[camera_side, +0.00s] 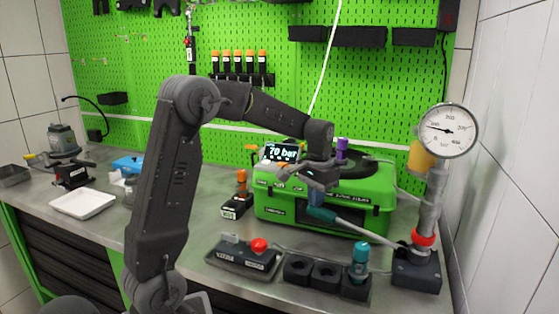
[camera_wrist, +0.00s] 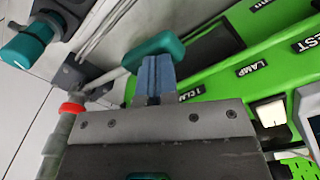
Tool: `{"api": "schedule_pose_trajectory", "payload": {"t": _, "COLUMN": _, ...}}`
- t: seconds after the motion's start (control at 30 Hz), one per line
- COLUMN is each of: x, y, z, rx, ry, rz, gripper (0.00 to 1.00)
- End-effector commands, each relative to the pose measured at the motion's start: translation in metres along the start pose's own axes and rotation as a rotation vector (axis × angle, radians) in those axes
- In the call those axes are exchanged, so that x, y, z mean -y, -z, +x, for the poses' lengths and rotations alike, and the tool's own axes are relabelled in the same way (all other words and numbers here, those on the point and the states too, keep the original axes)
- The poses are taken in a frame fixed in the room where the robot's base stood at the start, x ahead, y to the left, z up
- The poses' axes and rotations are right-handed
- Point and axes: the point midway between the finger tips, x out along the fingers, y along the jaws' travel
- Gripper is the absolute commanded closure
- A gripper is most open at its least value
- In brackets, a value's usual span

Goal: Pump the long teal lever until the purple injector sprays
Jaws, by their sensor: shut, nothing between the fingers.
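The long lever has a teal handle (camera_side: 322,214) and a silver rod that runs right and down to the pump base (camera_side: 415,270). In the wrist view the teal handle (camera_wrist: 155,49) lies across the tips of my fingers. My gripper (camera_side: 317,191) is shut and empty, just above the handle; its fingertips (camera_wrist: 154,62) overlap the handle, and I cannot tell whether they touch it. The purple injector (camera_side: 342,149) stands upright at the green tester case (camera_side: 325,205). No spray shows. The display (camera_side: 281,152) reads 70 bar.
A pressure gauge (camera_side: 449,130) stands on the pump column. A teal-capped injector (camera_side: 361,255) sits in the black holder row (camera_side: 312,271) in front. A box with a red button (camera_side: 259,245) is left of it. A white tray (camera_side: 83,203) lies far left.

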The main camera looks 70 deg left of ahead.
Motion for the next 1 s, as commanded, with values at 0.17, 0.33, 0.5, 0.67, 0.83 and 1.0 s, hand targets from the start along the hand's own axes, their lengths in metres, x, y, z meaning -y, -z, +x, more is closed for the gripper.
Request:
{"api": "schedule_pose_trajectory", "payload": {"t": 0.17, "x": 0.001, "y": -0.001, "z": 0.011, "rx": 0.003, "ry": -0.001, "rz": 0.000, "gripper": 1.00}}
{"api": "schedule_pose_trajectory", "payload": {"t": 0.33, "x": 0.002, "y": -0.002, "z": 0.019, "rx": 0.002, "ry": -0.001, "rz": 0.000, "gripper": 1.00}}
{"api": "schedule_pose_trajectory", "payload": {"t": 0.5, "x": 0.003, "y": -0.002, "z": 0.029, "rx": 0.003, "ry": -0.001, "rz": 0.000, "gripper": 1.00}}
{"api": "schedule_pose_trajectory", "payload": {"t": 0.67, "x": 0.004, "y": -0.003, "z": 0.037, "rx": 0.002, "ry": -0.001, "rz": 0.000, "gripper": 1.00}}
{"api": "schedule_pose_trajectory", "payload": {"t": 0.83, "x": 0.005, "y": -0.004, "z": 0.046, "rx": 0.002, "ry": -0.001, "rz": 0.000, "gripper": 1.00}}
{"api": "schedule_pose_trajectory", "payload": {"t": 1.0, "x": 0.006, "y": -0.004, "z": 0.055, "rx": 0.003, "ry": -0.001, "rz": 0.000, "gripper": 1.00}}
